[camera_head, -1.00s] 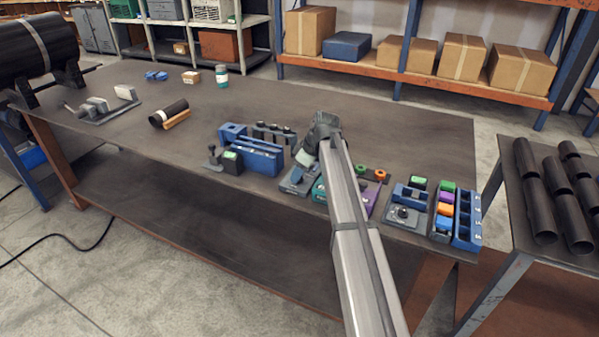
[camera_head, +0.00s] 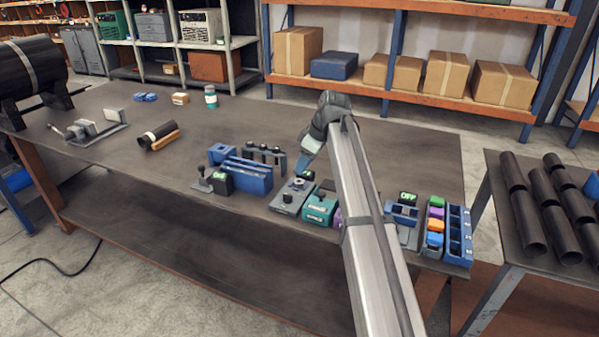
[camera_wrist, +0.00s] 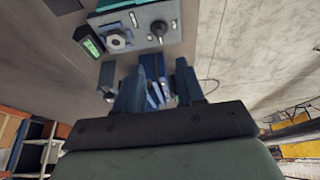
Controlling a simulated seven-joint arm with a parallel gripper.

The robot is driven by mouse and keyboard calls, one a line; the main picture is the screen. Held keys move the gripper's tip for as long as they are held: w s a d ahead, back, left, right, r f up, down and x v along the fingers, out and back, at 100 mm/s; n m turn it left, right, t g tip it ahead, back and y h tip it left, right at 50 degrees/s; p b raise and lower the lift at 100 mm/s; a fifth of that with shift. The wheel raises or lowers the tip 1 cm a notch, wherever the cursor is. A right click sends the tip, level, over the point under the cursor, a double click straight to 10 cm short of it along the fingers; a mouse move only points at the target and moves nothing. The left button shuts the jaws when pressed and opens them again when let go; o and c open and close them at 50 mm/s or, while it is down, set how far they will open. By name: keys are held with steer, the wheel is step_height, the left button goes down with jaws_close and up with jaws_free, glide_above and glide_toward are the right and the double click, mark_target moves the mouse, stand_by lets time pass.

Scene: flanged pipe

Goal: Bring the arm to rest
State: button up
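My arm reaches over the bench (camera_head: 240,120) in the head view, with its dark wrist bent downward. My gripper (camera_head: 304,163) points down above the row of devices near the front edge; in the head view its fingers are too small to judge. In the wrist view my gripper (camera_wrist: 158,85) has its two fingers apart. Blue parts show beyond the gap, and I see nothing clearly held. A grey device with a knob (camera_head: 293,196) and a teal device (camera_head: 320,207) stand below and near the gripper. My arm hides part of the devices to its right.
A blue fixture (camera_head: 247,177) stands left of the gripper. A blue tray (camera_head: 459,240) and coloured blocks (camera_head: 435,225) lie at the bench's right end. A black pipe with an orange-brown piece (camera_head: 159,136) lies at left. Black pipes (camera_head: 524,215) fill the right table. The bench's back right is clear.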

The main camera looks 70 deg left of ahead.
steer(key=shift+w+d+r, duration=0.15)
steer(key=shift+r, duration=0.25)
stand_by(0.3)
